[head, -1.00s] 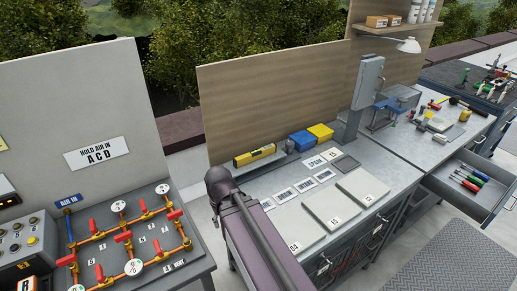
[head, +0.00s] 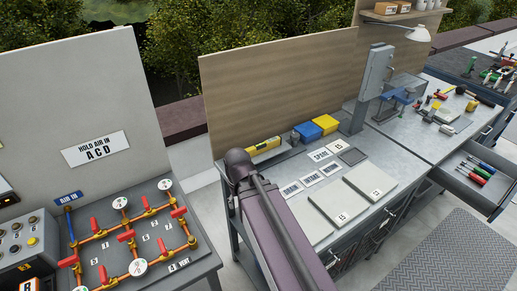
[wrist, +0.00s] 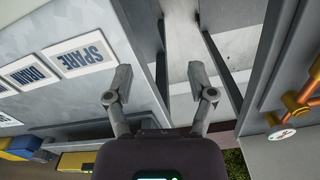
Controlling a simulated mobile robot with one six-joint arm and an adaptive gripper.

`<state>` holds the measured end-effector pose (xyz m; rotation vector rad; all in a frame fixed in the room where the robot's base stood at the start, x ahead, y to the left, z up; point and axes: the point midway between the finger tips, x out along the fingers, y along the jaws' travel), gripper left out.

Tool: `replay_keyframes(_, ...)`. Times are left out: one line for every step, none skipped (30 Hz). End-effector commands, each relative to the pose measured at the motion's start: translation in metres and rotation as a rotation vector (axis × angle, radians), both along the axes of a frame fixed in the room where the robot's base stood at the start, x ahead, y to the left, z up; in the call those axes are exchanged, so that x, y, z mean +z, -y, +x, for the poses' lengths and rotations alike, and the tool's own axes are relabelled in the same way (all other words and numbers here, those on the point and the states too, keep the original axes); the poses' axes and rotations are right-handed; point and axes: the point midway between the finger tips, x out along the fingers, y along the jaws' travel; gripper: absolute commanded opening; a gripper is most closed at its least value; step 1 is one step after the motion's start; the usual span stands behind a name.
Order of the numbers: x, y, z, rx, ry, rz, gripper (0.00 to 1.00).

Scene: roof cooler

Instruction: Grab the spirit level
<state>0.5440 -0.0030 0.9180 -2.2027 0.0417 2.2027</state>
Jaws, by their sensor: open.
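The spirit level is a yellow bar (head: 265,146) lying along the back edge of the grey workbench (head: 322,209), against the wooden back panel. My arm link stands in front of its left end in the head view. A yellow strip at the lower left of the wrist view appears to be the same level (wrist: 75,161), partly cut off by my gripper body. My gripper (wrist: 160,85) is open and empty, its two fingers apart over the gap beside the bench end. It is hidden behind my arm in the head view.
Blue (head: 306,132) and yellow (head: 325,123) bins stand right of the level. Label cards such as SPARE (wrist: 81,54) and flat pale plates (head: 369,182) lie on the bench. The valve panel (head: 137,235) stands left, across a gap. An open drawer (head: 474,180) juts out at right.

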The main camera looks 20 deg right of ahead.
Motion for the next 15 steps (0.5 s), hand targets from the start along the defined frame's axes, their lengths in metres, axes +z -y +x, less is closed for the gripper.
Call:
replay_keyframes(0.007, 0.002, 0.008, -0.026, 0.000, 0.000, 0.71)
replay_keyframes(0.010, 0.010, 0.012, -0.048, 0.000, 0.000, 0.71)
replay_keyframes(0.014, 0.014, 0.018, -0.082, 0.000, 0.000, 0.71)
replay_keyframes(0.018, 0.017, 0.024, -0.110, 0.000, 0.000, 0.71)
replay_keyframes(0.022, 0.020, 0.030, -0.140, 0.000, 0.000, 0.71)
replay_keyframes(0.029, 0.024, 0.039, -0.186, 0.000, 0.000, 0.71)
replay_keyframes(0.034, 0.027, 0.046, -0.224, 0.000, 0.000, 0.71)
replay_keyframes(0.039, 0.031, 0.053, -0.265, 0.000, 0.000, 0.71)
replay_keyframes(0.046, 0.037, 0.064, -0.323, 0.000, 0.000, 0.71)
replay_keyframes(0.052, 0.041, 0.072, -0.369, 0.000, 0.000, 0.71)
replay_keyframes(0.058, 0.046, 0.081, -0.418, 0.000, 0.000, 0.71)
replay_keyframes(0.066, 0.053, 0.093, -0.483, 0.000, 0.000, 0.71)
replay_keyframes(0.072, 0.059, 0.101, -0.535, 0.000, 0.000, 0.71)
replay_keyframes(0.078, 0.064, 0.110, -0.586, 0.000, 0.000, 0.71)
replay_keyframes(0.085, 0.072, 0.122, -0.655, 0.000, 0.000, 0.71)
